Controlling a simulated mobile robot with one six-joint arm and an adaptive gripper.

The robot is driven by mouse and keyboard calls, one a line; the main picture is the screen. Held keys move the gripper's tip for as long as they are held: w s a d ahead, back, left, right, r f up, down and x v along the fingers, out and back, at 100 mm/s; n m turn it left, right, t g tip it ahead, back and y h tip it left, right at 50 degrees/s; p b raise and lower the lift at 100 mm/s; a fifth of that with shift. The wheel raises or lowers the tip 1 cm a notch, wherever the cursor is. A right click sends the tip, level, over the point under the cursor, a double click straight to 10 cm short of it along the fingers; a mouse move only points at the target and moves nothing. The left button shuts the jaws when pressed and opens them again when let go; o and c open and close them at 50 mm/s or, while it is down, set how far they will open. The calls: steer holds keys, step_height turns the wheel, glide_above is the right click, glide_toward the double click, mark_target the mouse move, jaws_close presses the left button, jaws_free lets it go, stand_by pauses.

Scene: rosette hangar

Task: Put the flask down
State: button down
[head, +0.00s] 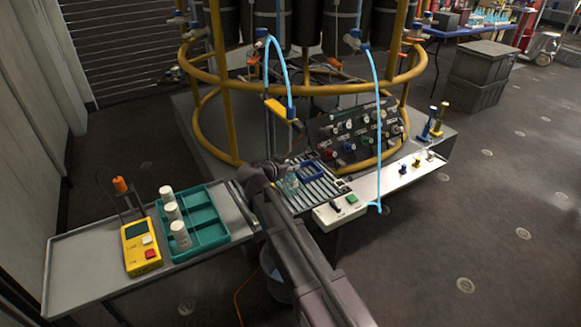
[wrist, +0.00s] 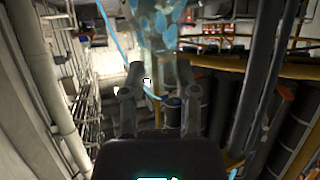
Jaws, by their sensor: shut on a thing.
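The flask (head: 291,183) is small, clear and pale teal. In the head view it is at the end of my arm, over the grey slatted rack. My gripper (head: 283,170) is shut on it. In the wrist view the see-through flask (wrist: 155,35) shows beyond the two fingers of my gripper (wrist: 158,78), with bluish patches seen in or through it. My arm hides part of the rack, and I cannot tell whether the flask's base touches the slats.
A blue frame (head: 313,169) lies on the slatted rack (head: 322,190) beside the flask. A teal tray (head: 208,243) with white-capped bottles and a yellow meter (head: 141,246) stand at left. A yellow ringed frame (head: 232,130) and valve panel (head: 358,130) stand behind.

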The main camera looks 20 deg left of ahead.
steer(key=shift+f, duration=0.15)
steer(key=shift+c, duration=1.8)
jaws_free()
steer(key=shift+r, duration=0.25)
steer(key=p+v, duration=0.4)
steer(key=v, duration=0.8)
steer(key=shift+p, duration=0.3)
steer(key=shift+d+f, duration=0.1)
